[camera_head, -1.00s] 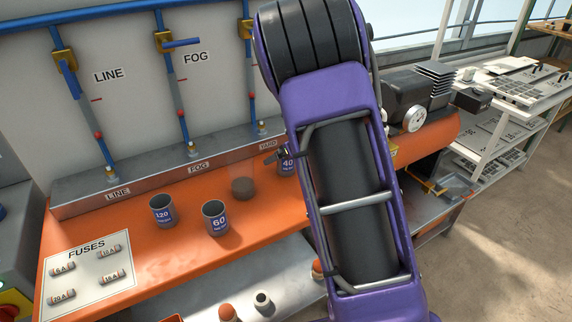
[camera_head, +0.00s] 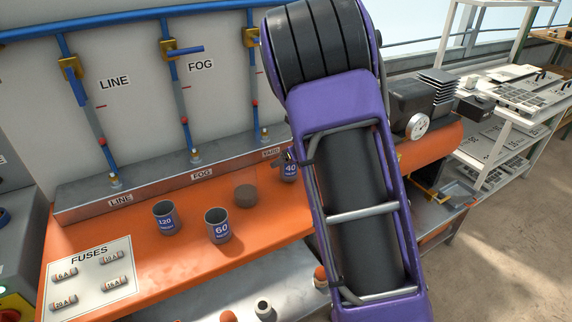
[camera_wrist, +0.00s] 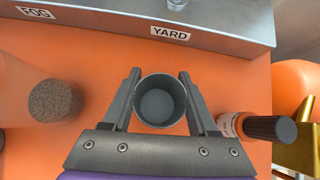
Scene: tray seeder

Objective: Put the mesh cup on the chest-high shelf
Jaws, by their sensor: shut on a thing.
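A grey mesh cup with a blue "40" label (camera_head: 290,172) stands upright at the back of the orange bench, partly hidden by my arm in the head view. In the wrist view I look down into this cup (camera_wrist: 160,103), which appears empty. My gripper (camera_wrist: 159,80) is shut on it, one finger on each side. The gripper is mostly hidden behind my arm in the head view. A white rack with several shelves (camera_head: 480,62) stands at the right; I cannot tell which shelf is the chest-high one.
Mesh cups marked 120 (camera_head: 165,218) and 60 (camera_head: 218,226) stand on the bench. A clear vessel with a brown part (camera_head: 246,196) is left of the held cup. A dark-capped bottle (camera_wrist: 268,127) is close to its right. A metal ledge (camera_wrist: 225,35) runs behind.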

